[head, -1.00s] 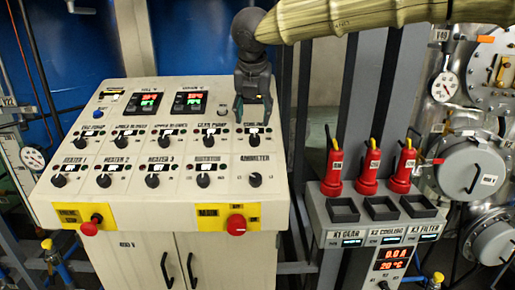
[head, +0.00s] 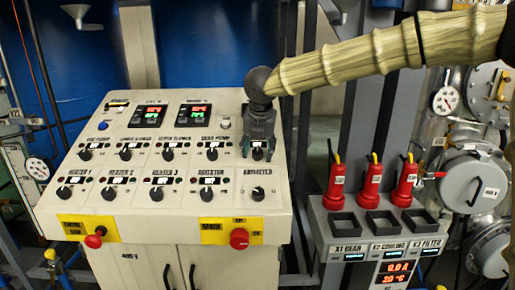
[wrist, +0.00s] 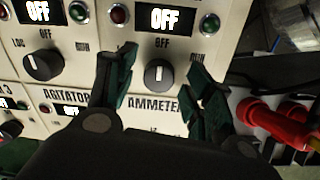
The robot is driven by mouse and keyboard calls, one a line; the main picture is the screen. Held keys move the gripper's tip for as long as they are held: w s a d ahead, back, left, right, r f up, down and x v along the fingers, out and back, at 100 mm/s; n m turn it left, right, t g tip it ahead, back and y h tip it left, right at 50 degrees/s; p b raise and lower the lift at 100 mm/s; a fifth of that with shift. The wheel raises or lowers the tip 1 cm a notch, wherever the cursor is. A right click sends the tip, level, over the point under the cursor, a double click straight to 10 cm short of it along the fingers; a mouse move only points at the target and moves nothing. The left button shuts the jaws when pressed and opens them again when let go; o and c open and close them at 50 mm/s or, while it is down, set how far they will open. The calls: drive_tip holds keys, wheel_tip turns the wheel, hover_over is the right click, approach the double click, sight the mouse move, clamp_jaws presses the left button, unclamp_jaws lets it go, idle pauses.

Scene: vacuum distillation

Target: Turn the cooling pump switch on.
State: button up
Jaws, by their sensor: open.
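The cooling pump switch (wrist: 158,76) is a round black knob with a light pointer, pointing roughly up toward the OFF mark. The display above it (wrist: 165,18) reads OFF. In the wrist view my gripper (wrist: 163,72) is open, with one dark green fingertip on each side of the knob. Gaps show between both fingertips and the knob; I cannot see contact.
The gear pump knob (wrist: 43,66) is left of the cooling knob. The ammeter knob (head: 258,194) is below it. A red emergency button (head: 239,238) is on the panel's front edge. Several red plugs, including one at the left (head: 335,185), stand right of the panel.

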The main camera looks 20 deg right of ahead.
drive_tip(key=shift+f, duration=0.2)
drive_tip(key=c, duration=1)
